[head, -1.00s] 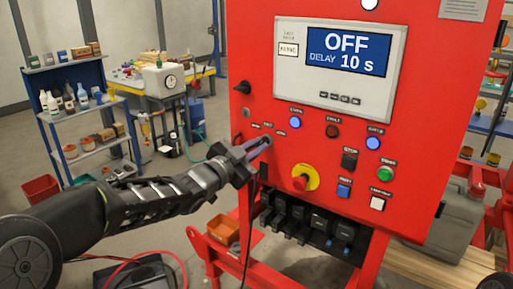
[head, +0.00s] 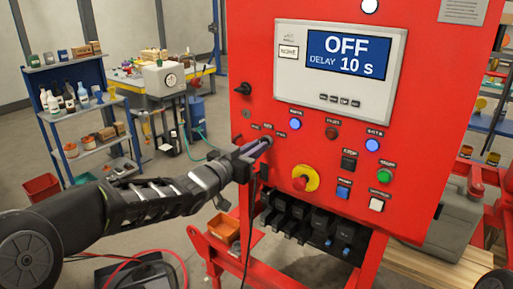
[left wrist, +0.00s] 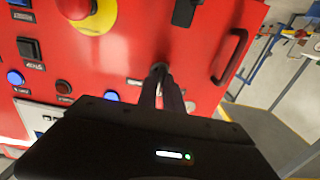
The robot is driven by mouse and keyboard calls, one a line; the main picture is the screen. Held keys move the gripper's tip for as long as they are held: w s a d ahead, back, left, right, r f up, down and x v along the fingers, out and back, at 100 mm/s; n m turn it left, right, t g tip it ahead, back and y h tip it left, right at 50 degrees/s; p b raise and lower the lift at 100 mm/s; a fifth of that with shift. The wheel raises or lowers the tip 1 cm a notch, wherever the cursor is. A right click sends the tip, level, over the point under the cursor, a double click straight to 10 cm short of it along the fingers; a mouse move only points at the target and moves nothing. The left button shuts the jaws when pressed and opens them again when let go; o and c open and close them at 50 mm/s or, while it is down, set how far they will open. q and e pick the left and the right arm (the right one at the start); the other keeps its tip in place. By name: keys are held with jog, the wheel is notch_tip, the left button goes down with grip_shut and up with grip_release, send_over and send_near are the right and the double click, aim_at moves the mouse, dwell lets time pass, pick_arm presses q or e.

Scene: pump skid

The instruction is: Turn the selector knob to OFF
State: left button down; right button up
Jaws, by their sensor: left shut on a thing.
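The red control panel (head: 310,125) stands at the centre right of the head view. Its screen (head: 348,54) reads "OFF" and "DELAY 10 s". My left gripper (head: 265,142) reaches the panel's left side and is shut on the selector knob, which is mostly hidden by the fingers. In the left wrist view the fingers (left wrist: 160,80) meet at the dark selector knob (left wrist: 159,68) on the red face. The knob's pointing direction cannot be made out. My right gripper is not in view.
A red emergency stop (head: 300,183) on a yellow disc sits right of and below my gripper. Lit blue lamps, a green button (head: 384,176) and a white button (head: 376,204) are on the panel. A blue shelf (head: 70,75) stands at left.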

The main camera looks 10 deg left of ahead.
pick_arm(q)
jog(key=c, duration=1.5)
grip_release()
jog(key=b+v, duration=0.1)
jog(key=v, duration=0.7)
jog(key=shift+b, duration=0.35)
